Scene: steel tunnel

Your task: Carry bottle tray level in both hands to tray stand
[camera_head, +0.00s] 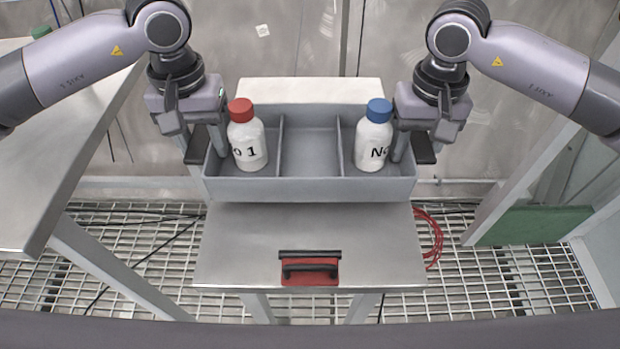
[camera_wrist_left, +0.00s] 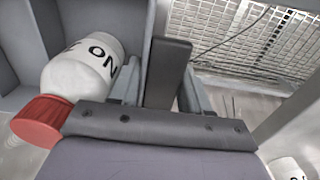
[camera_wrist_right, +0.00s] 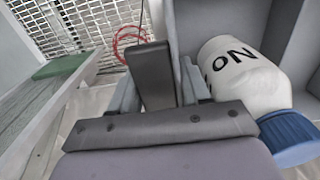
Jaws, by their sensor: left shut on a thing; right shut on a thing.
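The grey bottle tray (camera_head: 310,190) has three compartments. A white bottle with a red cap (camera_head: 248,142) stands in its left compartment, and a white bottle with a blue cap (camera_head: 373,143) stands in its right one. The middle compartment is empty. My left gripper (camera_head: 200,150) is shut on the tray's left end wall, and my right gripper (camera_head: 412,150) is shut on its right end wall. The red-capped bottle (camera_wrist_left: 85,75) and the blue-capped bottle (camera_wrist_right: 240,80) show beside the grippers in the wrist views. The tray looks level. A steel-topped stand (camera_head: 310,240) lies below and in front of it; whether they touch is unclear.
A red handle with a black grip (camera_head: 310,268) is on the stand's near edge. A steel table (camera_head: 60,150) stands at the left. A red cable (camera_head: 432,240) hangs right of the stand. A green panel (camera_head: 530,226) is at the right. The floor is metal grating.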

